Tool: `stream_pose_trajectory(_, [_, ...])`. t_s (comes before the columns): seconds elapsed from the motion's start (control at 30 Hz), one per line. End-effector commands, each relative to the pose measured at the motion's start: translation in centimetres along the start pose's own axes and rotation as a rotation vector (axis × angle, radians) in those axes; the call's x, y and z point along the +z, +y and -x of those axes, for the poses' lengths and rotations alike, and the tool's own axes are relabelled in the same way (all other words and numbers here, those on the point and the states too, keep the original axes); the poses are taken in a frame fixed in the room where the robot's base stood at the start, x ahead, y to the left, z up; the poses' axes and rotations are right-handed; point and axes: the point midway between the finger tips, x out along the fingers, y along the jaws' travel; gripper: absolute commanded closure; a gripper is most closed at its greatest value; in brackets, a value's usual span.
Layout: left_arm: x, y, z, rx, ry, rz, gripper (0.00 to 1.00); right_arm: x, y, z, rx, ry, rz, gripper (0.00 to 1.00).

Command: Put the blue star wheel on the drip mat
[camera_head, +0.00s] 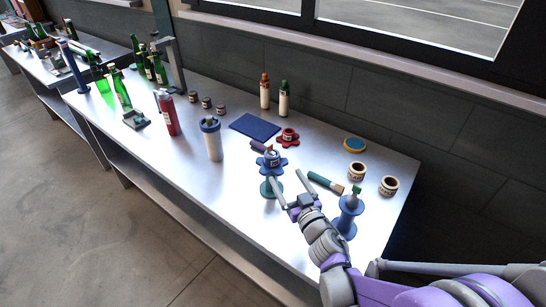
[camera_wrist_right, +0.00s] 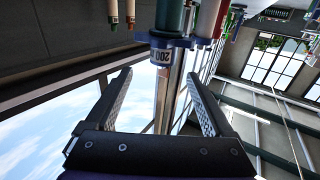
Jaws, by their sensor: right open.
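The blue star wheel (camera_head: 279,168) lies on the steel bench just beyond my right gripper, with a pale label at its hub. The drip mat (camera_head: 255,127) looks to be the flat dark blue mat farther back, and it is bare. My right gripper (camera_head: 286,177) is open and empty, its fingers pointing toward the star wheel. In the right wrist view the two fingers (camera_wrist_right: 160,90) are wide apart. My left gripper is out of view.
A red star wheel (camera_head: 289,138) sits beside the mat. A teal round piece (camera_head: 271,190) is close to my fingers. A green-handled brush (camera_head: 325,182) and a blue spool (camera_head: 347,217) are to the right. A white blue-topped container (camera_head: 212,142) stands to the left.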

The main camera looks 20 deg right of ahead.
Motion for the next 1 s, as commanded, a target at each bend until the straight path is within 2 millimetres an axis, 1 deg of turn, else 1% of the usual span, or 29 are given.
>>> stream_pose_trajectory(0.2, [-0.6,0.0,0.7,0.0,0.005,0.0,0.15,0.0,-0.1,-3.5,0.0,0.0,0.0,0.13])
stream_pose_trajectory(0.3, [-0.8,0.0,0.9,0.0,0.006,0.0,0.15,0.1,-0.1,-4.6,0.0,-0.001,0.001,0.13])
stream_pose_trajectory(0.47, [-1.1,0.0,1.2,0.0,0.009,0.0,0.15,-0.1,-0.2,-5.7,0.0,-0.001,0.0,0.13])
stream_pose_trajectory(0.63, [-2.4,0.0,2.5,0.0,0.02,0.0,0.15,-0.8,-0.6,-8.2,-0.001,0.002,0.001,0.13])
stream_pose_trajectory(0.7, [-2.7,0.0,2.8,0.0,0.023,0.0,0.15,-0.7,-0.6,-9.1,0.0,0.001,0.0,0.13])
stream_pose_trajectory(0.83, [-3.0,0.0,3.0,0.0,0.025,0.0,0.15,-0.5,-0.6,-10.2,0.001,0.0,0.001,0.13])
stream_pose_trajectory(1.0, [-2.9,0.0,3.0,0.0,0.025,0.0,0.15,-0.3,-0.6,-10.3,0.001,-0.002,0.0,0.13])
